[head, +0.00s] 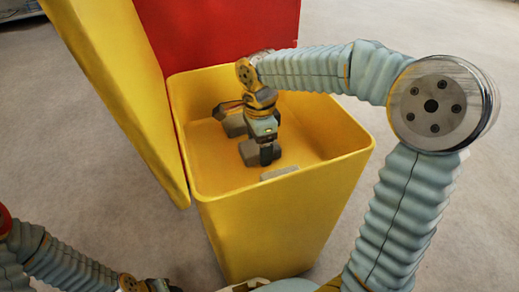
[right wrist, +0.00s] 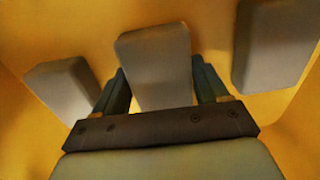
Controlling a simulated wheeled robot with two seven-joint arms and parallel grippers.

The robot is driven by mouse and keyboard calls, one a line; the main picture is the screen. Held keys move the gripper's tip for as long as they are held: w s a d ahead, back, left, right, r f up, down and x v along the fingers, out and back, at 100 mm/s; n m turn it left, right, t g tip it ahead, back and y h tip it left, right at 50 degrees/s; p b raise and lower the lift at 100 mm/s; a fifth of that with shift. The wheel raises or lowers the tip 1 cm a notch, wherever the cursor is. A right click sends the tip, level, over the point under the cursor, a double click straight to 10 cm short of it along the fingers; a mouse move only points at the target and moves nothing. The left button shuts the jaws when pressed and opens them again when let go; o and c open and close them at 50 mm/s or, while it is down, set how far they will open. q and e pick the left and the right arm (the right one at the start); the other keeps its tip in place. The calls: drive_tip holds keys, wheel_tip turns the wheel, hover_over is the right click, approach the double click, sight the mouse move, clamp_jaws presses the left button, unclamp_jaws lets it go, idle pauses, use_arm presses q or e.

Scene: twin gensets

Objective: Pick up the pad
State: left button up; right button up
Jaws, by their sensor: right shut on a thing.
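Several grey pads lie inside the open yellow bin (head: 285,225). My right gripper (head: 262,152) reaches down into the bin in the head view. Its two fingers close on the sides of the middle grey pad (right wrist: 153,60) in the right wrist view; this pad shows partly beside the fingers in the head view (head: 247,153). Another pad shows at left (right wrist: 62,88) and one at right (right wrist: 270,45) in the right wrist view, both apart from the fingers. My left gripper (head: 150,285) is cut off at the bottom edge of the head view; its fingers cannot be made out.
The yellow lid (head: 120,80) stands open at the bin's left. A red panel (head: 225,35) rises behind the bin. The bin walls surround my right gripper on all sides. Bare grey floor (head: 90,210) lies around the bin.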

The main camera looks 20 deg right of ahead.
drive_tip(key=shift+c, duration=0.6)
wheel_tip(320, 180, up, 9)
drive_tip(key=p, duration=0.3)
drive_tip(key=shift+r, duration=0.5)
